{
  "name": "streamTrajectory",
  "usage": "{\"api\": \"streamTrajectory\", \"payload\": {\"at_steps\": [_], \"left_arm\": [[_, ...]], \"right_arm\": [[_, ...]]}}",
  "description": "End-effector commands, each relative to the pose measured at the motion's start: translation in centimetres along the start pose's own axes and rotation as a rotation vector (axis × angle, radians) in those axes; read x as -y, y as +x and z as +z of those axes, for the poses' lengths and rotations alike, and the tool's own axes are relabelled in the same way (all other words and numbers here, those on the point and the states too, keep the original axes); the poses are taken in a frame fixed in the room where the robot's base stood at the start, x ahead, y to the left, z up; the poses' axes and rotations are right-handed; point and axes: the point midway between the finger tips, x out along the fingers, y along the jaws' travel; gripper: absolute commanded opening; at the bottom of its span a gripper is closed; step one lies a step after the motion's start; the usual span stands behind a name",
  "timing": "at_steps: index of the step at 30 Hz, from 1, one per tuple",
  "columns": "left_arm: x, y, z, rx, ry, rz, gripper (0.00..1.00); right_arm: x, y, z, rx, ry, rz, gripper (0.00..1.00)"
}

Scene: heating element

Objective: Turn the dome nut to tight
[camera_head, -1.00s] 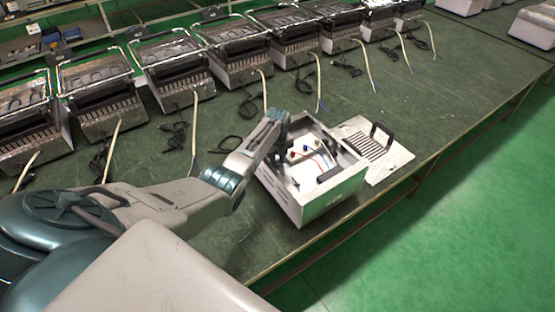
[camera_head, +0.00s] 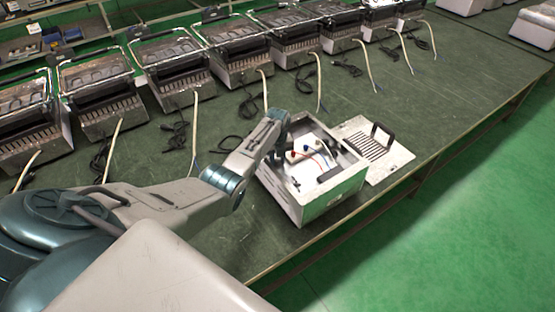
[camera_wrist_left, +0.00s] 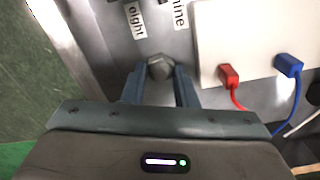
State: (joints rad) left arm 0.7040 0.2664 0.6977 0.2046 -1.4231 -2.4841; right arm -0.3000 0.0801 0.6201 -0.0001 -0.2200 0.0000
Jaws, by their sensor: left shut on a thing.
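The dome nut (camera_wrist_left: 159,67) is a small grey metal nut, seen in the left wrist view just below the label "eight". My left gripper (camera_wrist_left: 160,82) has its two blue-grey fingers on either side of the nut and is shut on it. In the head view my left gripper (camera_head: 283,151) reaches down inside the open metal box (camera_head: 325,198), near its left wall, and the nut is too small to make out there. My right gripper is not in view.
Inside the box, a white block (camera_wrist_left: 240,40) with a red plug (camera_wrist_left: 228,76) and a blue plug (camera_wrist_left: 288,65) is right of the fingers. A slotted panel with a black handle (camera_head: 374,150) lies right of the box. Several heater units (camera_head: 176,68) line the bench's far side.

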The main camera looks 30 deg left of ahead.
Motion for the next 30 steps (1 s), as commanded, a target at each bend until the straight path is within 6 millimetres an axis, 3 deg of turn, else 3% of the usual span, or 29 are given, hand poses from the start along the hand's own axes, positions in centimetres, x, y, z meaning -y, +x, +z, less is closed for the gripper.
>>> {"api": "streamTrajectory", "payload": {"at_steps": [1,2,4,5,17,30], "left_arm": [[0.1,-0.3,0.2,0.005,0.000,-0.004,0.03],[0.1,-0.3,0.2,0.005,0.000,-0.004,0.32],[0.1,-0.2,0.2,0.005,-0.001,-0.003,0.46],[0.1,-0.2,0.2,0.004,-0.001,-0.003,0.48],[0.1,-0.9,0.1,0.003,-0.001,-0.002,0.48],[0.1,-8.5,0.1,0.006,-0.001,-0.004,0.48]], "right_arm": [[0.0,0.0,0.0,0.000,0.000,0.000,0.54],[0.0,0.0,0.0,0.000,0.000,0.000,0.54],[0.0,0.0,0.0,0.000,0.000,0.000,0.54],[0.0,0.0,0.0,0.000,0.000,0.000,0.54],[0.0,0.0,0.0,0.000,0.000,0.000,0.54],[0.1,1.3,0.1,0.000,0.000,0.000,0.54]]}}
